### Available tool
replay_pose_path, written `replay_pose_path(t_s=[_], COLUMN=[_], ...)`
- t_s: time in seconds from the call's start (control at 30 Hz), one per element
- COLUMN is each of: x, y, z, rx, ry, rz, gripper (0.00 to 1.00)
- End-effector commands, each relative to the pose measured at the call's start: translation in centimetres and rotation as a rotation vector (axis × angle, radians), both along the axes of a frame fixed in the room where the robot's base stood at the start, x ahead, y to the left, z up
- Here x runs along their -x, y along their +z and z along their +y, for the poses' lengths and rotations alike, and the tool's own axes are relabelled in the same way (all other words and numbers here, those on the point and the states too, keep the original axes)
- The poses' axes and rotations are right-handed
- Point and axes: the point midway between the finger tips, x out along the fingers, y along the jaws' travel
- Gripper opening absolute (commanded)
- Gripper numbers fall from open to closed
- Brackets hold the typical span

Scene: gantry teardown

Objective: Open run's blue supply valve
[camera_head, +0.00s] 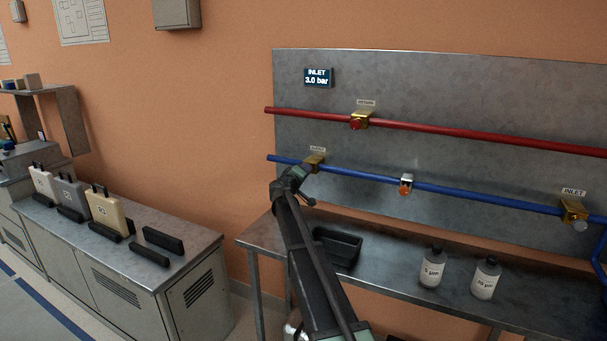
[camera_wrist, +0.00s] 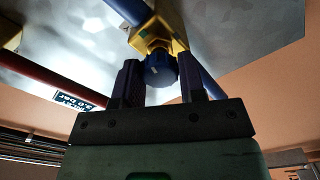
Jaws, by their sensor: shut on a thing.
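The blue supply valve has a brass body (camera_head: 315,161) on the blue pipe, under a small label. In the wrist view its brass body (camera_wrist: 158,32) carries a round blue knob (camera_wrist: 160,72). My gripper (camera_wrist: 161,82) is shut on this knob, one dark finger on each side. In the head view my gripper (camera_head: 299,172) reaches up to the valve from below and hides the knob.
A red pipe (camera_head: 440,130) with a red-knobbed return valve (camera_head: 358,121) runs above. The blue pipe (camera_head: 468,194) also carries an orange-marked fitting (camera_head: 405,187) and an inlet valve (camera_head: 574,211). A black bin (camera_head: 337,249) and two bottles (camera_head: 432,268) (camera_head: 486,279) stand on the bench below.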

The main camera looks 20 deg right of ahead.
Motion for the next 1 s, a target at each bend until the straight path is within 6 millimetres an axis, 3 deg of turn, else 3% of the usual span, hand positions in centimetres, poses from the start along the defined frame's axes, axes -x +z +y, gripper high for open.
replay_pose_path(t_s=[0.43,1.0], x=[0.05,0.07], y=[-0.06,-0.07], z=[0.03,0.04], rx=[0.184,0.226], ry=[-0.001,-0.001], rz=[0.219,0.268], gripper=[0.14,0.14])
